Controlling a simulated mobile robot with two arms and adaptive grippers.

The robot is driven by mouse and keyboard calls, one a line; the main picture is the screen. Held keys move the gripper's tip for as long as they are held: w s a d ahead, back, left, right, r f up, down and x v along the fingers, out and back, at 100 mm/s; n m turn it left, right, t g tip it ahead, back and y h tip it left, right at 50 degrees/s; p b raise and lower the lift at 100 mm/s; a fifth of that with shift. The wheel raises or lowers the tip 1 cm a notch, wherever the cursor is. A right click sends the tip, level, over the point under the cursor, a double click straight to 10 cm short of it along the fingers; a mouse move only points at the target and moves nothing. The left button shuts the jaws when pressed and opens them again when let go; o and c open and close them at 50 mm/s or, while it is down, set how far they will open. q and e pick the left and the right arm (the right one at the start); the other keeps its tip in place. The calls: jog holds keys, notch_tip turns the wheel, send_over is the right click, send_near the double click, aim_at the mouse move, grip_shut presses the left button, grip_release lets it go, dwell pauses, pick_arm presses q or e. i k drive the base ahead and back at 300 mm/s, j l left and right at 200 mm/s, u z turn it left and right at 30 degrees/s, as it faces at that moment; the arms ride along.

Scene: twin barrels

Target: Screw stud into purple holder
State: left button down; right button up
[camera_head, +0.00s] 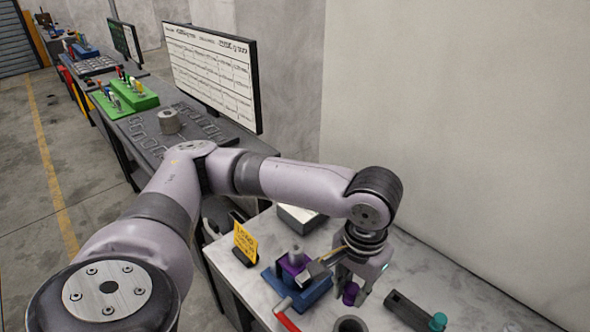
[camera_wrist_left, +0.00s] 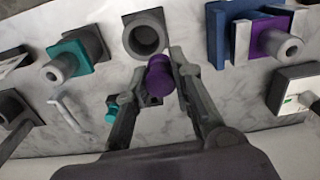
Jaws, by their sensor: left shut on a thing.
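A short purple cylinder (camera_head: 350,293), likely the stud, is between the fingertips of my left gripper (camera_head: 352,288). The left wrist view shows it (camera_wrist_left: 160,77) gripped by both fingers of the left gripper (camera_wrist_left: 160,80), above the table. The purple holder (camera_head: 290,266) sits in a blue fixture (camera_head: 308,298), left of the gripper in the head view. A grey cylinder rises from the holder. In the wrist view the purple holder (camera_wrist_left: 270,38) and blue fixture (camera_wrist_left: 218,35) are at upper right, apart from the held piece. My right gripper is not visible.
A grey hollow round socket (camera_wrist_left: 146,35) lies just beyond the held piece. A teal holder with a grey cylinder (camera_wrist_left: 70,58) is at upper left. In the head view, a yellow sign (camera_head: 245,245) and a red handle (camera_head: 287,321) flank the fixture. A wall closes the back.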

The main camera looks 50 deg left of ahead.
aim_at(294, 262)
jog(key=j+z, duration=0.1)
jog(key=j, duration=0.35)
jog(key=k+j+z, duration=0.1)
jog(key=j, duration=0.3)
jog(key=k+j+z, duration=0.1)
jog(key=j, duration=0.35)
jog(key=k+j+z, duration=0.15)
jog(key=j, duration=0.25)
jog(key=k+j+z, duration=0.1)
jog(key=j, duration=0.3)
jog(key=k+j+z, duration=0.1)
jog(key=j, duration=0.3)
jog(key=k, duration=0.1)
